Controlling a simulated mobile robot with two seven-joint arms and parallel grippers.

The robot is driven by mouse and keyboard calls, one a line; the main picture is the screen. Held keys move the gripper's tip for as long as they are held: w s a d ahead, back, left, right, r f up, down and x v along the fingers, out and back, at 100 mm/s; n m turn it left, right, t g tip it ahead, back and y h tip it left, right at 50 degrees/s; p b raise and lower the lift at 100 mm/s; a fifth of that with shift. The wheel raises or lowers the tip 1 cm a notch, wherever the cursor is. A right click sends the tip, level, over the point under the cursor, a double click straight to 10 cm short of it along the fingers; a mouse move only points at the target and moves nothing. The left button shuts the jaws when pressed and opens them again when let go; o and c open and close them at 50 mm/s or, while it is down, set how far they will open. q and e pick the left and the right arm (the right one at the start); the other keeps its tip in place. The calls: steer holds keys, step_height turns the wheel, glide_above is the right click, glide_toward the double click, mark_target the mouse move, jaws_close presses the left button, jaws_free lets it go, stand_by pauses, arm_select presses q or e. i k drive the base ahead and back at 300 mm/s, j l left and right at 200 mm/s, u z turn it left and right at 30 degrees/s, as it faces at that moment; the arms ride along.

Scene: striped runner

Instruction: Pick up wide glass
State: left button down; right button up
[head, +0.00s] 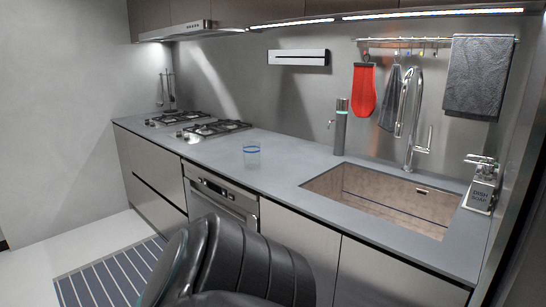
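The wide glass (251,157) is a short, clear tumbler with a blue band at its rim. It stands upright on the grey countertop (285,170), between the gas hob and the sink, towards the front edge. Nothing touches it, and it looks empty. Neither of my grippers is in the head view.
The sink (385,190) is to the right, with a tall tap (404,115) and a grey bottle (340,128) behind. Gas hob (215,128) at left. Countertop around the glass is clear.

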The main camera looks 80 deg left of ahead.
mark_target(251, 149)
steer(key=u, duration=2.75)
steer(key=i+u, duration=0.1)
